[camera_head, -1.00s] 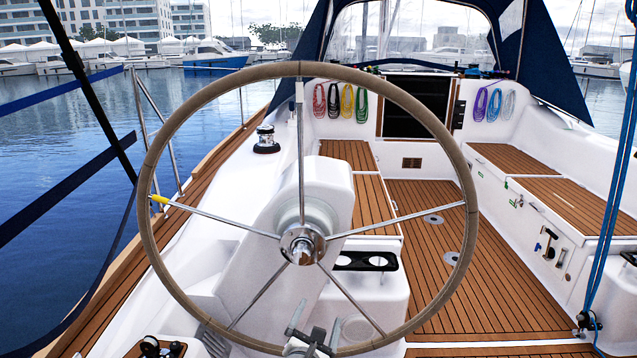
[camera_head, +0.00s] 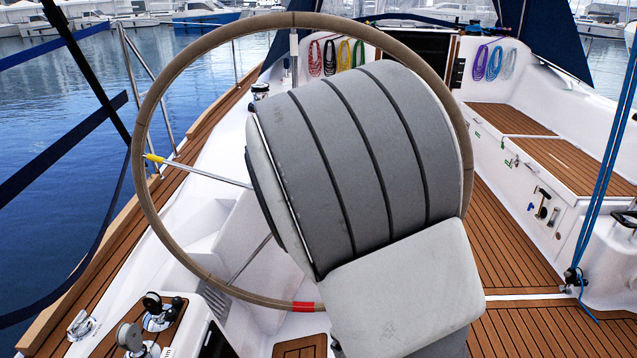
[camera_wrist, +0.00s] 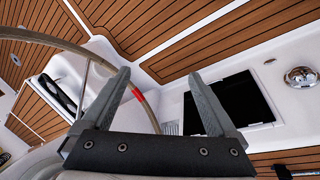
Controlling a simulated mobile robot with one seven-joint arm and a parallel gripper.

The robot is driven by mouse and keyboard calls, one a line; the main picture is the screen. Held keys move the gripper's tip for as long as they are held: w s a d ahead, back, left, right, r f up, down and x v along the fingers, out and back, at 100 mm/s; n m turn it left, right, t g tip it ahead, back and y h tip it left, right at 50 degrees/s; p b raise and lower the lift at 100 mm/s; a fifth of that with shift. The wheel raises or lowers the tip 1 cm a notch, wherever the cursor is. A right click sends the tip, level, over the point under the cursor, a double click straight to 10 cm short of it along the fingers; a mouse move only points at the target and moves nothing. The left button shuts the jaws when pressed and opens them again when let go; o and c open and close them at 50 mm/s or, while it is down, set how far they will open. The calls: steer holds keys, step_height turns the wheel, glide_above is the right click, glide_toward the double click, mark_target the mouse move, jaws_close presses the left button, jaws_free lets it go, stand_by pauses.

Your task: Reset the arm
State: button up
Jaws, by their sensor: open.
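The steering wheel (camera_head: 137,170) has a tan rim and metal spokes, with a yellow mark (camera_head: 153,158) at the left and a red mark (camera_head: 303,306) at the bottom. My grey arm covers the hub and much of the wheel's right side in the head view, and my gripper is hidden there. In the wrist view my gripper (camera_wrist: 158,76) is open, its two grey fingers wide apart with nothing held. The rim (camera_wrist: 60,43) and its red mark (camera_wrist: 138,95) show between and past the fingers. I cannot tell how far off the rim is.
A winch (camera_head: 260,91) stands on the left side deck. Wooden benches (camera_head: 560,160) and hanging coiled ropes (camera_head: 494,63) lie ahead to the right. A blue rope (camera_head: 603,170) hangs at the right. Dark straps (camera_head: 60,172) and a rail (camera_head: 128,85) border the left.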

steer(key=s+d+r+m+t, duration=0.1)
steer(key=s+d+r+m, duration=0.2)
steer(key=r, duration=0.6)
steer(key=s+d+r+m+t+y, duration=0.1)
steer(key=s+d+r+m, duration=0.1)
steer(key=s+r+m, duration=0.35)
steer(key=s+d+r+m+t, duration=0.15)
steer(key=s+r, duration=0.35)
steer(key=r, duration=0.7)
step_height(320, 180, up, 20)
steer(key=p, duration=2)
steer(key=shift+w+g+y, duration=0.25)
steer(key=shift+g+y, duration=0.05)
steer(key=shift+g, duration=0.05)
steer(key=shift+d, duration=0.1)
